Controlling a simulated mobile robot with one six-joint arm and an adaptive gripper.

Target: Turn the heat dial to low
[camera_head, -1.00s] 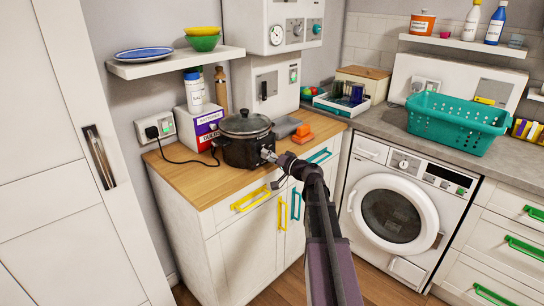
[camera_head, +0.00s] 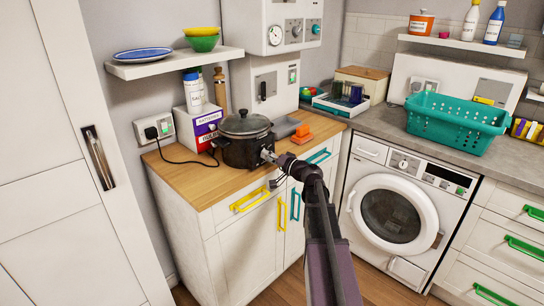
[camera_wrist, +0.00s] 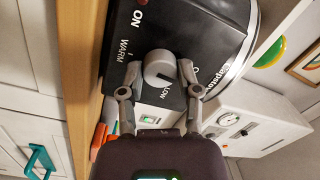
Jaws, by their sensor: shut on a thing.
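The black slow cooker (camera_head: 240,152) with a lid stands on the wooden worktop. Its grey round heat dial (camera_wrist: 160,68) is on the front, seen close in the wrist view. White labels WARM and LOW show around the dial, and part of another label is hidden. In the wrist view my gripper (camera_wrist: 159,72) has one finger on each side of the dial and is shut on it. In the head view my gripper (camera_head: 268,156) meets the cooker's front, where the arm hides the dial. I cannot tell which label the dial's mark faces.
A purple and white box (camera_head: 205,124) stands left of the cooker, and an orange block (camera_head: 302,132) lies to its right. The black cable runs to the wall socket (camera_head: 155,130). Yellow handles (camera_head: 249,200) are on the cupboard below. A washing machine (camera_head: 395,210) is at right.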

